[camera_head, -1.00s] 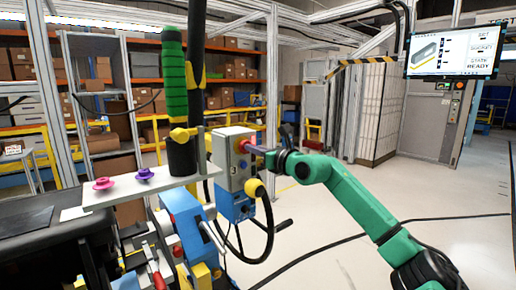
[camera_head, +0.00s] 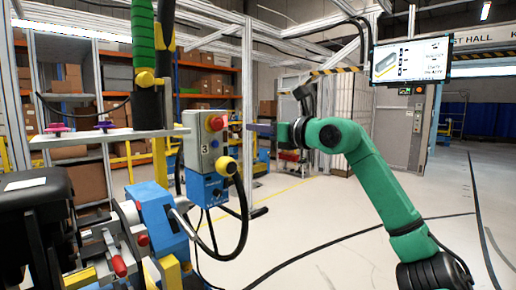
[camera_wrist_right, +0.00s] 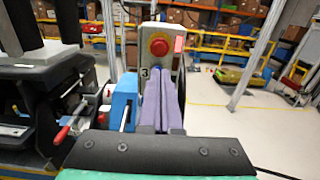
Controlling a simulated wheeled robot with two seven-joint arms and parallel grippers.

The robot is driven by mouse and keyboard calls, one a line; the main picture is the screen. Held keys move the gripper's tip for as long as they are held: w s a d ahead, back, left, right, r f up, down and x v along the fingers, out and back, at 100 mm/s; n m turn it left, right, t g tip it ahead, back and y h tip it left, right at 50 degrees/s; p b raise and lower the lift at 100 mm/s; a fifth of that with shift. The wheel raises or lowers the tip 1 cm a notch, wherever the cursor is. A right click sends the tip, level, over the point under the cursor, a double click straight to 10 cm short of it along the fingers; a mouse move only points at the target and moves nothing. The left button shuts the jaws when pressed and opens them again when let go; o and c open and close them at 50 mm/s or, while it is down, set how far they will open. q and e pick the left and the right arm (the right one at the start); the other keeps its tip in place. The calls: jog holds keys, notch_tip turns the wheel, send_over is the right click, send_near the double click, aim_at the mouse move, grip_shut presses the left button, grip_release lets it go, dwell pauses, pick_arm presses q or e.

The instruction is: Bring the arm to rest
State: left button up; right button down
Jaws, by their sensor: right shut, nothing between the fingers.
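My right arm (camera_head: 372,180), green with black joints, comes in from the lower right of the head view. Its gripper (camera_head: 252,129) points left, with slim purple fingers pressed together and empty. The fingertips are a little right of the grey control box (camera_head: 197,150) with its red button (camera_head: 215,123), and a gap shows between them. In the right wrist view the shut fingers (camera_wrist_right: 163,85) reach up in front of the box, below the red button (camera_wrist_right: 159,45). They hide the lower part of the box there. My left gripper is not in view.
A blue block (camera_head: 158,215) and levers stand below the box, with a looped black cable (camera_head: 243,215). A shelf (camera_head: 85,140) at left holds a pink knob (camera_head: 55,128) and a purple knob (camera_head: 103,125). The pale floor (camera_head: 320,215) beside my arm is open.

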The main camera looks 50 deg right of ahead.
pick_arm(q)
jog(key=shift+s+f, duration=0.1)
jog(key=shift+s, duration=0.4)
pick_arm(e)
jog(key=shift+s, duration=0.25)
jog(key=shift+r, duration=0.1)
